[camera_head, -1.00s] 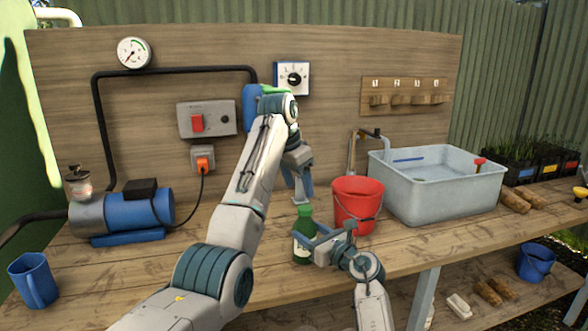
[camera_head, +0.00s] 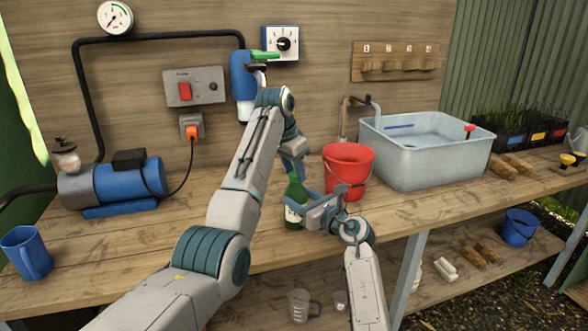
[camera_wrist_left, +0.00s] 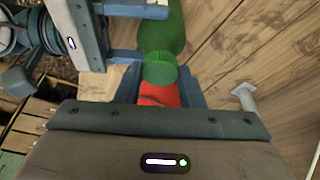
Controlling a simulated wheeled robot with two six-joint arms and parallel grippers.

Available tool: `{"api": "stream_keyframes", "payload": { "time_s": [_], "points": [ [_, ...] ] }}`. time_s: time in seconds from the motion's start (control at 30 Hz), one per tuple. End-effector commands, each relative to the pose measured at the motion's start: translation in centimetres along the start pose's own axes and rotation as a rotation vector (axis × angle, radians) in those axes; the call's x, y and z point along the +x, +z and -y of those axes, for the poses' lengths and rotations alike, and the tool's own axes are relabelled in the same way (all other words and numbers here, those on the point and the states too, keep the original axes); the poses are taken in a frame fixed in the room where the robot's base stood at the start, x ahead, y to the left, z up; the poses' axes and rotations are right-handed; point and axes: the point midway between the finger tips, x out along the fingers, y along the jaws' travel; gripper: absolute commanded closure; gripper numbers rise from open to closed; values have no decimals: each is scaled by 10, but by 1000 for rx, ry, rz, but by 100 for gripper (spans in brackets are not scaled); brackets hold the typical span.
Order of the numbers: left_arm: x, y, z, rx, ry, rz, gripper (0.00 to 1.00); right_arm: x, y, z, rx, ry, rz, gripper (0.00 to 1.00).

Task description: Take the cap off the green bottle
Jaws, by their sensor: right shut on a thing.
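The green bottle (camera_head: 294,213) stands upright on the bench with a pale label. My right gripper (camera_head: 305,208) is shut on it from the right; in the left wrist view its fingers reach in from the upper left to the bottle (camera_wrist_left: 162,28). The ribbed green cap (camera_wrist_left: 160,70) is on the bottle's top. My left gripper (camera_wrist_left: 158,88) is open, its two fingers on either side at the cap's near edge; I cannot tell whether they touch it. In the head view my left gripper (camera_head: 293,168) hangs just over the bottle and partly hides its top.
A red bucket (camera_head: 348,172) stands close behind and right of the bottle and shows between my left fingers. A grey basin (camera_head: 425,165) is farther right. A blue pump (camera_head: 130,185) and blue mug (camera_head: 27,253) are left. The bench before the pump is clear.

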Motion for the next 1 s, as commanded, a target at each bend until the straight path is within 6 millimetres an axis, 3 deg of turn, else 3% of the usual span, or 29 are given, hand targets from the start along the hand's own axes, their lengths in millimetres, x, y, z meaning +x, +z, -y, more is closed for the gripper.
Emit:
{"api": "stream_keyframes", "payload": {
  "time_s": [0.1,0.37,1.0],
  "points": [
    [0,0,0,0,0,0,93,0,0,0,0,0,0,100],
    [1,-1,-2,-99,-31,3,93,0,0,0,0,0,0,100],
    [-1,-7,-6,-1294,-403,4,93,0,0,0,0,0,0,100]
  ]
}}
